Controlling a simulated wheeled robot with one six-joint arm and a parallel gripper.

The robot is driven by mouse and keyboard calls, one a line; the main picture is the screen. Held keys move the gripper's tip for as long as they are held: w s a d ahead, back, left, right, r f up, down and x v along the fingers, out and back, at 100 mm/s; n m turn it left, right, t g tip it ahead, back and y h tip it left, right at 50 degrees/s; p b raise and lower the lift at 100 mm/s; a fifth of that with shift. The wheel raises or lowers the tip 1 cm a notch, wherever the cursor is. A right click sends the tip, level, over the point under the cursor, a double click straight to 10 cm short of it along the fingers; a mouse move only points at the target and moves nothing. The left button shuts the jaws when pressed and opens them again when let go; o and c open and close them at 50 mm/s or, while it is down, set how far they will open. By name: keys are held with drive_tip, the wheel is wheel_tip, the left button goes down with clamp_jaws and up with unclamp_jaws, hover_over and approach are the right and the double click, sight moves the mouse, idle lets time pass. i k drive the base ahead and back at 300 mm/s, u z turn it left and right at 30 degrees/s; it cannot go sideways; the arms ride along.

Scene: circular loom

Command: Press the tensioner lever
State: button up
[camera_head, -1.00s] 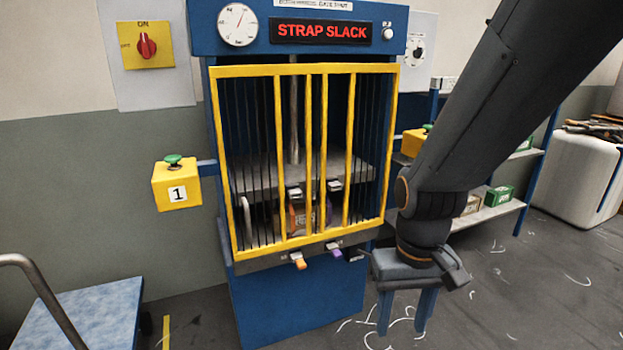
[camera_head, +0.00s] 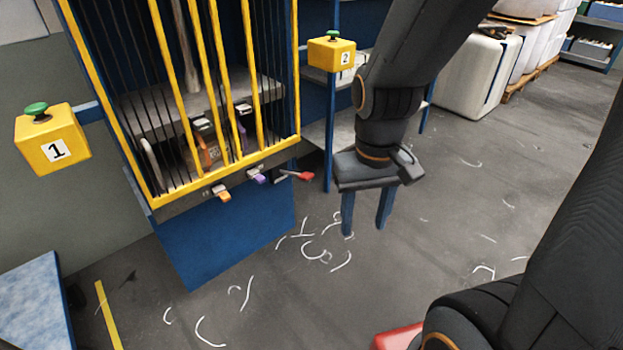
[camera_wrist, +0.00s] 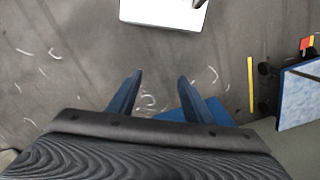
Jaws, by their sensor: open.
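The blue machine (camera_head: 225,245) with a yellow barred guard (camera_head: 222,165) stands at left in the head view. On its front ledge are an orange-tipped lever (camera_head: 222,194), a purple-tipped lever (camera_head: 257,176) and, at the right end, a red-handled lever (camera_head: 299,176). Their labels are too small to read, so I cannot tell by name which is the tensioner lever. My gripper (camera_head: 365,223) points down, open and empty, right of the red-handled lever and apart from it. In the wrist view my gripper (camera_wrist: 161,76) has bare floor between its fingers; no lever is visible there.
Yellow button box 1 (camera_head: 52,140) is left of the machine; box 2 (camera_head: 331,52) is at its right, before a blue-framed shelf. A blue-topped trolley (camera_head: 32,300) stands at lower left. White strap scraps (camera_head: 322,252) lie on the open floor.

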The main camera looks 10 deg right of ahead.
sight(306, 177)
drive_tip(key=u, duration=0.05)
drive_tip(key=k, duration=0.65)
drive_tip(key=z, duration=0.5)
drive_tip(key=i, duration=1.65)
drive_tip(key=u, duration=0.8)
